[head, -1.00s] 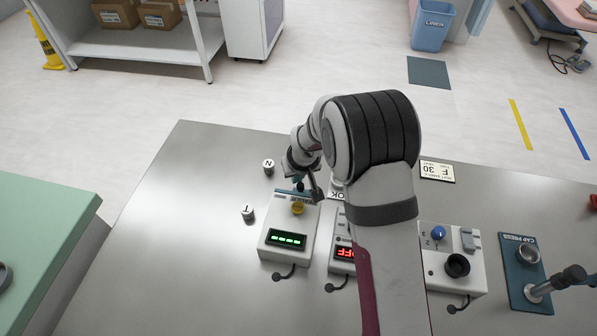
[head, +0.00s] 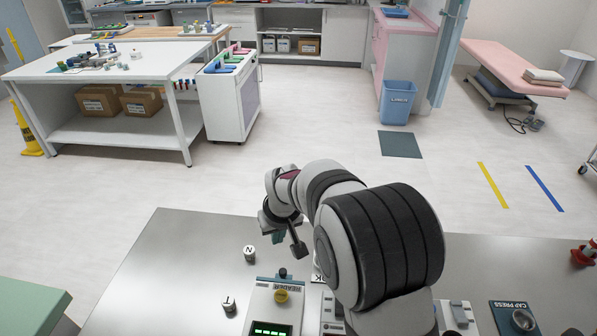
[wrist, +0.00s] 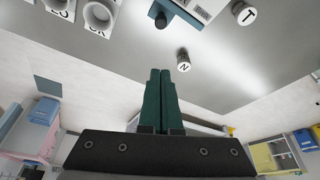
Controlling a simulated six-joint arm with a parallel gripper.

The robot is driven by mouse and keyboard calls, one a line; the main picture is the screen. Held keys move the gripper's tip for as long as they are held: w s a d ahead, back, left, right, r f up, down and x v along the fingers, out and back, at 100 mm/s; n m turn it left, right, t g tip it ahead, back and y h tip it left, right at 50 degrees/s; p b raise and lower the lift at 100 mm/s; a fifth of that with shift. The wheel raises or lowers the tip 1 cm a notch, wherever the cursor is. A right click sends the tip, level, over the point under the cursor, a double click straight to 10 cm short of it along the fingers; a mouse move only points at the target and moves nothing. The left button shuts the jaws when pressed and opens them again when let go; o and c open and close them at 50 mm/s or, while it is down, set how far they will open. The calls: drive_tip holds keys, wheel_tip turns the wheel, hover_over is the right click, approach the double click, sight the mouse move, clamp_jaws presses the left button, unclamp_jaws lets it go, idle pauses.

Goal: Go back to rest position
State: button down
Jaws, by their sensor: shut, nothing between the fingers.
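My gripper (wrist: 163,75) shows in the wrist view with its two green fingers together and nothing between them. In the head view my gripper (head: 278,238) hangs above the far part of the steel table (head: 180,260), behind the reader device (head: 272,307) and apart from it. The reader has a yellow button and a lit green display. My arm covers much of the table right of the reader and hides part of the devices there.
Small white pieces marked N (head: 249,254) and T (head: 229,304) stand left of the reader. A cap press (head: 513,316) is at the right. A white workbench (head: 120,75), a blue linen bin (head: 397,103) and a pink bed (head: 515,68) stand beyond open floor.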

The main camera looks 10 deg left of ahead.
drive_tip(key=s+d+r+m+g, duration=0.1)
drive_tip(key=s+d+r+m, duration=0.2)
drive_tip(key=s+d+r, duration=0.4)
drive_tip(key=s+d+m+g, duration=0.1)
drive_tip(key=s+d+m, duration=0.1)
drive_tip(key=s, duration=0.6)
drive_tip(key=s+d+r+m, duration=0.1)
drive_tip(key=s+d+m, duration=0.2)
drive_tip(key=s, duration=0.6)
drive_tip(key=s+d+m+g, duration=0.1)
drive_tip(key=s+d+m, duration=0.2)
drive_tip(key=s+d, duration=0.2)
drive_tip(key=s, duration=0.3)
drive_tip(key=shift+s+r+g, duration=0.15)
drive_tip(key=shift+s+g, duration=0.1)
drive_tip(key=shift+g, duration=0.05)
